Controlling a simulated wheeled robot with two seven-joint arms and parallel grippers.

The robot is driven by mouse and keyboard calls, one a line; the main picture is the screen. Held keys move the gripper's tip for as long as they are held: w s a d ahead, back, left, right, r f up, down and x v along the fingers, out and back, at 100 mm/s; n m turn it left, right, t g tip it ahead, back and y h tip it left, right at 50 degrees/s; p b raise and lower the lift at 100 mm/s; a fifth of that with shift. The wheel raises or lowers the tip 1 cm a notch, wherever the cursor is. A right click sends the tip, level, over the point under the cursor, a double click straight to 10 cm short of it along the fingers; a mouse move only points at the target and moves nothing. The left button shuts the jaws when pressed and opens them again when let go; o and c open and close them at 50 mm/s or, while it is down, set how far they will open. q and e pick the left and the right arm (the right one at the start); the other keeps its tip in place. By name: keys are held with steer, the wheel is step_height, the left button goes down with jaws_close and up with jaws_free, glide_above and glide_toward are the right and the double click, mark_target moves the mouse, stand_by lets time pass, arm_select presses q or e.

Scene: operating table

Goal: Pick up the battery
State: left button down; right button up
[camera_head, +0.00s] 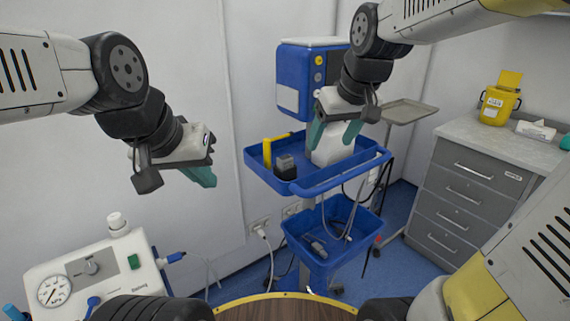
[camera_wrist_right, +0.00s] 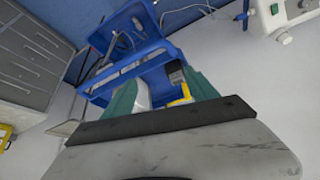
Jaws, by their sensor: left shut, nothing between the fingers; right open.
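A small dark block with a grey top, which looks like the battery (camera_head: 285,166), stands in the blue tray (camera_head: 254,160) of the cart. In the right wrist view the dark block (camera_wrist_right: 176,72) shows near the finger on the right. My right gripper (camera_head: 334,133) is open above the right part of the tray, with its teal fingers apart and the block to the left of them in the head view. My left gripper (camera_head: 203,177) is shut and empty, left of the cart and away from the tray.
A yellow angled object (camera_head: 267,153) stands next to the block. A blue monitor box (camera_head: 297,83) rises behind the tray, and a blue lower bin (camera_head: 323,244) with cables hangs below. A grey drawer cabinet (camera_head: 468,190) is at right, a white device with a gauge (camera_head: 90,275) at lower left.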

mark_target(286, 158)
steer(key=w+a+f+n+g, duration=0.1)
steer(key=w+a+f+n, duration=0.2)
steer(key=w, duration=0.4)
steer(key=w+a+f, duration=0.4)
steer(key=w+a, duration=0.2)
steer(key=w, duration=0.1)
steer(key=shift+y, duration=0.3)
steer(key=x, duration=0.7)
steer(key=shift+w+d+f, duration=0.15)
steer(key=shift+d+f, duration=0.15)
steer(key=shift+f, duration=0.15)
jaws_close()
